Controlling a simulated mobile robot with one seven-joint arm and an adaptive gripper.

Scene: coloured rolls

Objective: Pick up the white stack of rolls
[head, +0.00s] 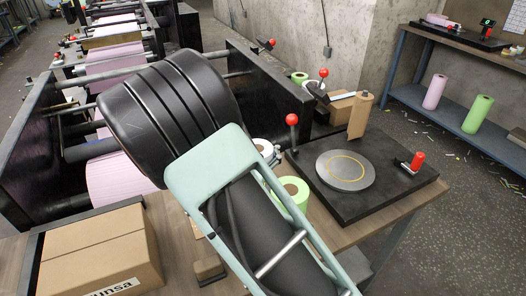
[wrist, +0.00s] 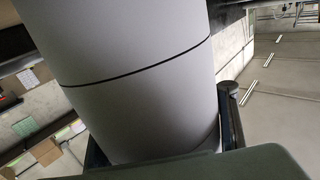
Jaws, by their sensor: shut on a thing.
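The white stack of rolls (wrist: 145,75) fills the middle of the wrist view, close to the camera. A thin dark seam runs across it between two rolls. My gripper (wrist: 163,132) is shut on the stack, with a dark finger at each side of it. In the head view my own arm hides the gripper and most of what lies behind it. A white roll end (head: 264,148) shows just right of the arm there; I cannot tell whether it belongs to the held stack.
A green roll (head: 293,192) stands right of my arm, beside a black base with a round grey plate (head: 345,170) and red-knobbed levers. A cardboard box (head: 100,255) sits at lower left. Roller machinery (head: 265,75) stands behind. A shelf (head: 455,115) at right holds pink and green rolls.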

